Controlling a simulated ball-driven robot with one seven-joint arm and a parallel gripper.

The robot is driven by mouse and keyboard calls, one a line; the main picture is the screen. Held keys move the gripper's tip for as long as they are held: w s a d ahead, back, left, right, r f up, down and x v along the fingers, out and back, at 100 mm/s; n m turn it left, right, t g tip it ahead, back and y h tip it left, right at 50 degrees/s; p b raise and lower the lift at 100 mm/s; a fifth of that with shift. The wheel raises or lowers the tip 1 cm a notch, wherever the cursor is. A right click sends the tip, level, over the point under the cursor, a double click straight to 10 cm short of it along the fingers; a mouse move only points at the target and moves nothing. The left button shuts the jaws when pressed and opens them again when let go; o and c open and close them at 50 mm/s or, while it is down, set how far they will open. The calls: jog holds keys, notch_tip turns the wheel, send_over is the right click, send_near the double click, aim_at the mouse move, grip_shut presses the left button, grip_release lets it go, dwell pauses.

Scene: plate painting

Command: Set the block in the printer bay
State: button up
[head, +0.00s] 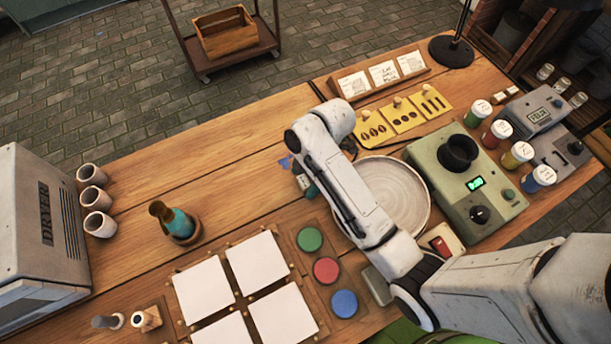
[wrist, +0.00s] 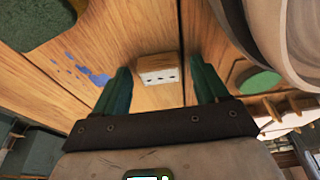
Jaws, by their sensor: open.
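A small pale block (wrist: 158,70) with a wooden top and dark marks on its white face is on the wooden table. In the wrist view it lies between the fingers of my gripper (wrist: 163,78), with a gap on each side. My gripper is open and empty. In the head view my arm hides most of it; a small pale piece (head: 303,182), perhaps the block, shows beside a teal finger. I cannot tell which thing is the printer bay; a grey device (head: 531,112) with a label stands at the far right.
A white plate (head: 408,190) lies under my arm, beside a green machine (head: 465,185). Paint jars (head: 519,153) stand to the right. White tiles (head: 203,290), colour pads (head: 309,239), a vase (head: 177,220) and a dryer (head: 40,220) are left. Table between vase and arm is mostly clear.

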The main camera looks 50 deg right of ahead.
jog(key=p+v, duration=0.5)
jog(key=v, duration=0.7)
jog(key=shift+r, duration=0.2)
